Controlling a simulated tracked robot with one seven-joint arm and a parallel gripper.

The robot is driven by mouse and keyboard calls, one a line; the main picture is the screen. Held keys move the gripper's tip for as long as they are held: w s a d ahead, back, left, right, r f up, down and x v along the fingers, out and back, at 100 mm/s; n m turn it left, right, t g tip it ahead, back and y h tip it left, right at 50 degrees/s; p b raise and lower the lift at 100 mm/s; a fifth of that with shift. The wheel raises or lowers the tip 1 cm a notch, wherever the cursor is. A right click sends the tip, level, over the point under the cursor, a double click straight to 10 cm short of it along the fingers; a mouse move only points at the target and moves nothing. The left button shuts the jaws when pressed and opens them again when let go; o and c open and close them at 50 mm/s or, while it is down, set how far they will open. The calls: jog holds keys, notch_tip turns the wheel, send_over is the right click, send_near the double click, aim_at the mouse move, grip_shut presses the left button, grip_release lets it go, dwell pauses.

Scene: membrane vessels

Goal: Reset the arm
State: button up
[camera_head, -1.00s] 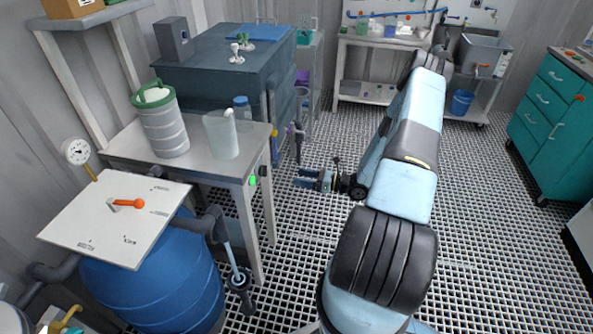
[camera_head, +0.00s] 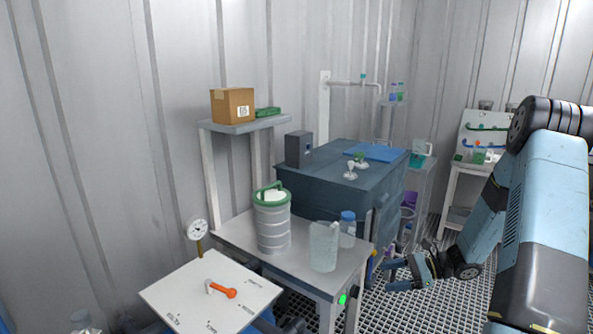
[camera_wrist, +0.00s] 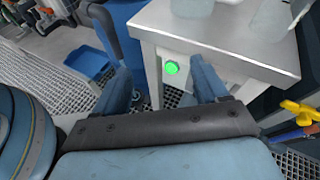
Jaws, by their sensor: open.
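My gripper (camera_head: 392,275) is in the lower right of the head view, in front of the dark blue tank and to the right of the small grey table (camera_head: 222,236). Its jaws point left and stand apart with nothing between them. In the wrist view my gripper (camera_wrist: 165,90) shows two separate blue fingers, with the table's leg and green button (camera_wrist: 171,67) beyond them. My arm rises at the right edge of the head view, folded at the elbow.
The table carries a ribbed canister (camera_head: 272,228) with a green handle, a clear jug (camera_head: 324,247) and a blue-capped bottle (camera_head: 347,229). A white board (camera_head: 185,300) with an orange-handled valve (camera_head: 222,289) is at lower left. A cardboard box (camera_head: 232,106) sits on a shelf. Grating floor shows near my gripper.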

jog(key=s+a+r+n+g+h, duration=0.1)
jog(key=s+a+r+n+h, duration=0.15)
jog(key=r, duration=0.35)
jog(key=s+a+r+n+g+h, duration=0.1)
jog(key=s+r+n+g, duration=0.15)
jog(key=r, duration=0.25)
jog(key=s+a+r+n+t+h, duration=0.1)
jog(key=s+r+n+t+h, duration=0.6)
jog(key=s+r, duration=1.5)
jog(key=shift+a+r+n+h, duration=0.45)
jog(key=shift+n+h, duration=1.3)
jog(key=shift+n, duration=1.15)
jog(key=shift+s, duration=0.1)
